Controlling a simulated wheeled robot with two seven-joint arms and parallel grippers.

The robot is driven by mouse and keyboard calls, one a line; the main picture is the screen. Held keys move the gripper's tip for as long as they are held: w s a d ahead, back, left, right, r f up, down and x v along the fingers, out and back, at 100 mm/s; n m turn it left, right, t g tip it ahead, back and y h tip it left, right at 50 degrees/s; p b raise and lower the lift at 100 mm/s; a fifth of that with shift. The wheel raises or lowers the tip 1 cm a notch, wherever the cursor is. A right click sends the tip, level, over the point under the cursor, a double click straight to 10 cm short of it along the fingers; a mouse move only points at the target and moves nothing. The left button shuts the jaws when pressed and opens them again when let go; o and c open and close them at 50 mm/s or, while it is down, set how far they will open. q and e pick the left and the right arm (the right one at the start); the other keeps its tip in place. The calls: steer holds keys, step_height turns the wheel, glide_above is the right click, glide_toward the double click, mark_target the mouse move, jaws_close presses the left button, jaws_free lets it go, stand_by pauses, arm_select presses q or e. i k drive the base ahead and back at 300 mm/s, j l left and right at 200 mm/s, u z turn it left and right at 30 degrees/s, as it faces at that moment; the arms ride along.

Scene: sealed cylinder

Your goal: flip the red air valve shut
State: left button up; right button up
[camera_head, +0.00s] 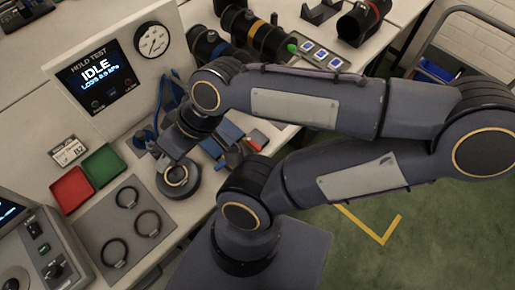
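My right arm reaches in from the right, and its wrist bends down over the bench by the grey test unit (110,70). My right gripper (170,152) is at the end of it, low in front of the unit, small and dark, so its finger opening is unclear. A dark round piece with a pale ring (179,180) sits just below it. I cannot make out a red air valve for certain; the wrist and forearm cover part of the area. A small red piece (257,139) shows under my forearm among blue items. My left gripper is not in view.
The test screen (95,80) reads IDLE beside a round gauge (152,40). Red (71,190) and green (103,165) trays and a grey mat (88,227) with dark rings lie on the near bench. Dark cylinders (255,35) lie at the back. Green floor is open at right.

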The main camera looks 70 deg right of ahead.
mark_target(249, 139)
steer(key=l+z, duration=0.1)
steer(key=z, duration=0.35)
steer(key=k+l+z, duration=0.1)
steer(key=z, duration=0.3)
steer(key=l+z, duration=0.15)
steer(key=z, duration=0.3)
steer(key=l+z, duration=0.15)
steer(key=z, duration=0.25)
steer(key=l+u, duration=0.1)
steer(key=u, duration=0.2)
steer(key=k, duration=0.05)
